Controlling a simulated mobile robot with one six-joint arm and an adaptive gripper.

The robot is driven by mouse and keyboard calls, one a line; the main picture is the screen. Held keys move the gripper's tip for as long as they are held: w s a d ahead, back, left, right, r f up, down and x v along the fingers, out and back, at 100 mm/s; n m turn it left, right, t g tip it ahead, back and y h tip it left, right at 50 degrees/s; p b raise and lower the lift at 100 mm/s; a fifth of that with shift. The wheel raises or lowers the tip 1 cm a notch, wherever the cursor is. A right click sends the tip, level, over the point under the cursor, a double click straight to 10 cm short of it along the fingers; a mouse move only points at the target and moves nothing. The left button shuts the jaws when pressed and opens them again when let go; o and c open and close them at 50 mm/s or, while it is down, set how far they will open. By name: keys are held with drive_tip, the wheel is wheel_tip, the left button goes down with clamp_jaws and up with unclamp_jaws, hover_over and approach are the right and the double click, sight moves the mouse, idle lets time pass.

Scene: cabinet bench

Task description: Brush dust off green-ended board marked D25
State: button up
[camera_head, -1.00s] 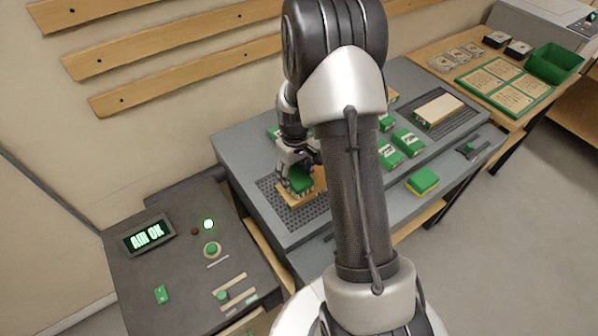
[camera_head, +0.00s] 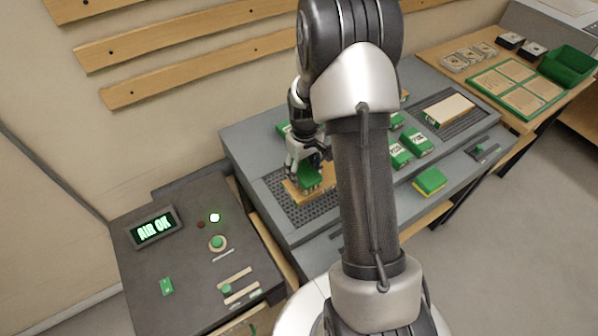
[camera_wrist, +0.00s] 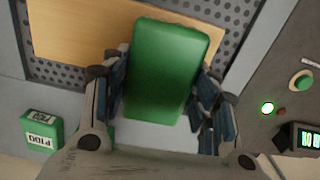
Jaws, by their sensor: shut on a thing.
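My gripper (camera_wrist: 160,95) is shut on a green block-shaped brush (camera_wrist: 170,60), with dark finger pads on both of its sides. In the head view the brush (camera_head: 310,176) is over a tan wooden board (camera_head: 293,190) on a perforated grille (camera_head: 313,212). The board also shows under the brush in the wrist view (camera_wrist: 75,35). The brush's underside is hidden, so I cannot tell whether it touches the wood. No D25 mark is readable. A second, pale board with a green end (camera_head: 450,108) lies on a dark grille at the right.
A control panel (camera_head: 200,260) with a lit "AIR OK" display (camera_head: 153,228) stands at the left. Green labelled boxes (camera_head: 417,142) and a green-and-yellow block (camera_head: 430,181) lie right of my arm. A green bin (camera_head: 568,65) stands at the far right. My arm hides the middle bench.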

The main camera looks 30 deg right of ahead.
drive_tip(key=shift+d, duration=2.55)
drive_tip(key=shift+w+d, duration=0.15)
drive_tip(key=shift+d, duration=2.35)
drive_tip(key=shift+d+f, duration=0.1)
drive_tip(key=shift+d, duration=1.5)
wheel_tip(320, 180, up, 6)
drive_tip(key=p, duration=0.4)
wheel_tip(320, 180, up, 3)
drive_tip(key=shift+r+p, duration=0.1)
drive_tip(key=shift+p, duration=0.95)
